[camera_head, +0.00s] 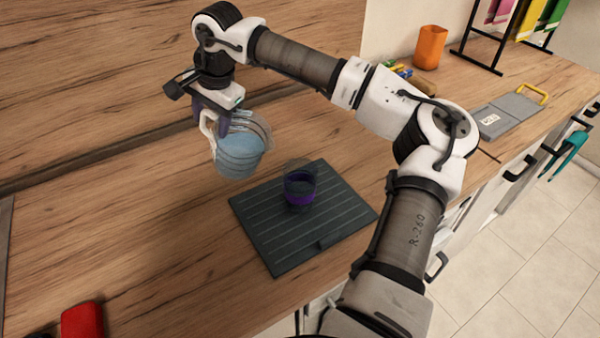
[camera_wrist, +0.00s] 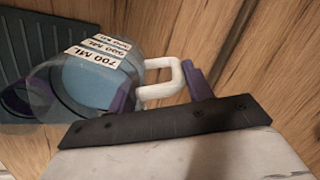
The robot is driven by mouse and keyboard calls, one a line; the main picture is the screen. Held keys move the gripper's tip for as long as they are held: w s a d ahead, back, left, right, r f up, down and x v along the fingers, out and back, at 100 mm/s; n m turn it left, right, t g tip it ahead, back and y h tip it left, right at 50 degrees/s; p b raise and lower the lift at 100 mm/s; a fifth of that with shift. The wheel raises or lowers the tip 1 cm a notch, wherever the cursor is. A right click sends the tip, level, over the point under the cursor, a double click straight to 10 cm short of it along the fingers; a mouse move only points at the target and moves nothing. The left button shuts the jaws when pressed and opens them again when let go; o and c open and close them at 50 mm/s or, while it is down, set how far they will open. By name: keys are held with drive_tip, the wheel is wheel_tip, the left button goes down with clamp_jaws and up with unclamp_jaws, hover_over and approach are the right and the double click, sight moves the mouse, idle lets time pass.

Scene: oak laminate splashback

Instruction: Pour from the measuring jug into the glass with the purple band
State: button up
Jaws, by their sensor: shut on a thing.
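The measuring jug (camera_head: 238,150) is clear, with dark rings, white volume labels and blue liquid inside. My gripper (camera_head: 207,120) is shut on its white handle and holds the jug above the counter, left of the glass, tilted slightly. In the wrist view the jug (camera_wrist: 95,80) shows its labels, and its white handle lies by the purple fingers of my gripper (camera_wrist: 165,92). The glass with the purple band (camera_head: 299,187) stands upright on a dark ribbed mat (camera_head: 262,225). In the wrist view the glass (camera_wrist: 18,100) is partly hidden behind the jug.
A red object (camera_head: 82,320) lies at the front left. An orange cup (camera_head: 430,47), a grey board with a yellow handle (camera_head: 508,115) and a black rack (camera_head: 490,45) stand at the back right. The wooden counter left of the mat is clear.

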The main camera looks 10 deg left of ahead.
sight(217, 116)
drive_tip(key=shift+s+d+r+t+y+b, duration=0.2)
drive_tip(key=shift+s+d+r+y+b, duration=0.1)
drive_tip(key=shift+d+r+y, duration=0.35)
drive_tip(key=shift+s+d+r+t+y+b, duration=0.25)
drive_tip(key=shift+d+r+y, duration=0.2)
drive_tip(key=shift+d+r, duration=0.35)
drive_tip(key=shift+a+r, duration=0.1)
drive_tip(key=shift+s+d+r+y, duration=0.2)
drive_tip(key=shift+d+r+y, duration=0.25)
drive_tip(key=shift+d, duration=0.15)
drive_tip(key=shift+s+d+r+t+y+b, duration=0.15)
drive_tip(key=shift+s+d+r+t+y, duration=0.1)
drive_tip(key=shift+d+r+y, duration=0.25)
drive_tip(key=shift+s+d+r+t+y+b, duration=0.1)
drive_tip(key=shift+d+r+t+y+b, duration=0.1)
drive_tip(key=shift+d+r+y, duration=0.25)
idle(4.9)
